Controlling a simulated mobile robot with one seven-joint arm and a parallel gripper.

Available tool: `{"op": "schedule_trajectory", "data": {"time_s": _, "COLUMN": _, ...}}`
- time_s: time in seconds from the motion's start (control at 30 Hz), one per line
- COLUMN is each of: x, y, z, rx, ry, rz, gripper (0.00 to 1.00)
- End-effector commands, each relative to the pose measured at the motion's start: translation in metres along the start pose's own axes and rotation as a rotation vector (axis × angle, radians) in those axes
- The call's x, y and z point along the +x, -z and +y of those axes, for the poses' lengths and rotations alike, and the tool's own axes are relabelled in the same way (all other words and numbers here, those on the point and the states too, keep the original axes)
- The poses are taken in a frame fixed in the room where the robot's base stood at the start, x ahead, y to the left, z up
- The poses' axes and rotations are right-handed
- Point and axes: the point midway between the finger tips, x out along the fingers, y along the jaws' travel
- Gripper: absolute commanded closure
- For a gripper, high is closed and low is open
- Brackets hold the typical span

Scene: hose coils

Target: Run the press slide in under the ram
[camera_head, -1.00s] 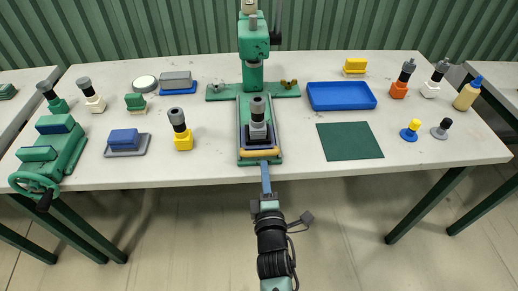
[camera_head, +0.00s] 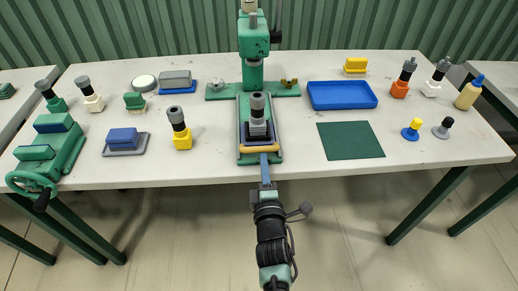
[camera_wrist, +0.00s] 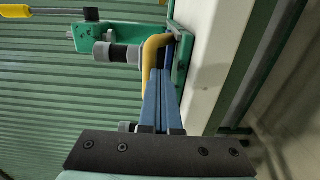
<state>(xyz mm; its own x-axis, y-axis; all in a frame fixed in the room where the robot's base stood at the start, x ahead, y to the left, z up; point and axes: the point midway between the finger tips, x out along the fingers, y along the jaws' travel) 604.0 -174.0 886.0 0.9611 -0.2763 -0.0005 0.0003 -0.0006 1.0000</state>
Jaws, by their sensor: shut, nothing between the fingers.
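The press slide is a dark grey plate (camera_head: 243,132) on a green bed, with a yellow handle bar (camera_head: 259,149) across its near end. A black-and-grey fixture with a grey-topped cylinder (camera_head: 257,103) stands upright on it. The green ram (camera_head: 252,72) of the press is above and behind, and the slide's load is on the near side of it. My gripper (camera_head: 264,160) is shut and empty, its blue fingers at the near side of the handle. In the wrist view the fingertips (camera_wrist: 161,78) lie against or very close to the yellow handle (camera_wrist: 153,50); exact contact is unclear.
A green mat (camera_head: 350,140) and blue tray (camera_head: 342,96) lie right of the press. A yellow-based stamp (camera_head: 182,142), a blue block on a grey plate (camera_head: 125,141) and a green vise (camera_head: 50,150) are left. The table strip beside the slide is clear.

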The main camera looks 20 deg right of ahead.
Motion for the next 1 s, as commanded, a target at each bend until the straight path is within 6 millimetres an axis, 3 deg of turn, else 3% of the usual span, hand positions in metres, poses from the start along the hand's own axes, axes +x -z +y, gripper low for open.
{"op": "schedule_trajectory", "data": {"time_s": 1.0, "x": 0.032, "y": 0.000, "z": 0.001, "rx": 0.000, "ry": -0.003, "rz": 0.001, "gripper": 1.00}}
